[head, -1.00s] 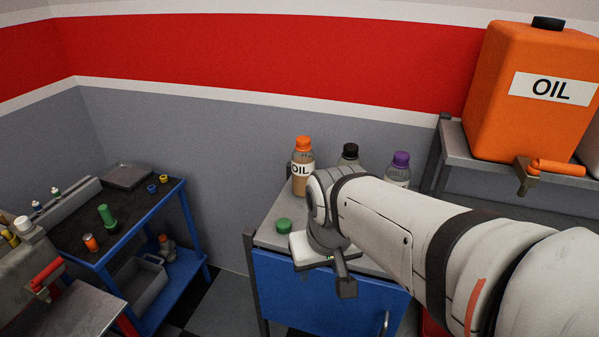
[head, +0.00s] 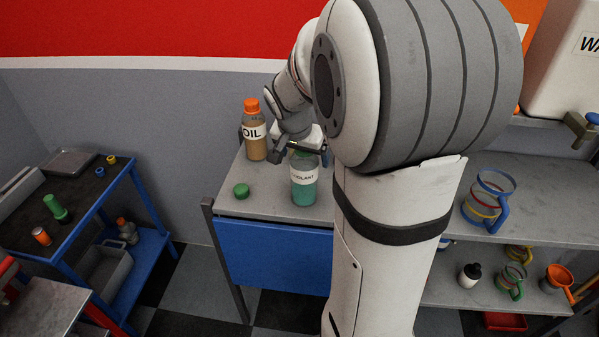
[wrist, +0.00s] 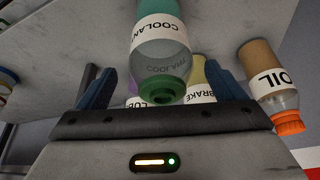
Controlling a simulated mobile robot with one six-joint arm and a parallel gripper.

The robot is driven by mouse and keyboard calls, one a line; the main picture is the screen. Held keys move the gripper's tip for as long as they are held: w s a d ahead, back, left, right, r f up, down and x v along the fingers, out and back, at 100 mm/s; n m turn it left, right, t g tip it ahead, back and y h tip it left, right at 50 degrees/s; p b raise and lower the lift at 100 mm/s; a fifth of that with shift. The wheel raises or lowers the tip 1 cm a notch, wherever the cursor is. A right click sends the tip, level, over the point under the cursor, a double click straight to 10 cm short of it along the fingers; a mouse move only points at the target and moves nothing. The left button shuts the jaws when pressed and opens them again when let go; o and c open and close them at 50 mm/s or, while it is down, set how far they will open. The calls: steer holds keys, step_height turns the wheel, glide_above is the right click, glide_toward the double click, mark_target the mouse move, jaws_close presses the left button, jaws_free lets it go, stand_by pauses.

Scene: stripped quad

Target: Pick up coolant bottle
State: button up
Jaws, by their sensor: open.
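The coolant bottle (head: 304,185) stands upright on the grey bench top, with green liquid and a white label. In the wrist view the bottle (wrist: 160,55) appears upside down, its green-rimmed mouth towards my gripper and lying between the two blue fingers in the picture. I cannot tell how deep the bottle sits between the fingers.
The oil bottle (head: 254,145) with an orange cap stands left of my gripper. A green cap (head: 241,190) lies on the bench top (head: 275,206). The brake bottle (wrist: 199,88) and lube bottle (wrist: 135,102) are behind the coolant. My arm hides the bench's right side.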

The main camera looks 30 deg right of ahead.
steer(key=x, duration=0.3)
steer(key=shift+a+f, duration=0.1)
steer(key=shift+f, duration=0.05)
steer(key=c, duration=1.9)
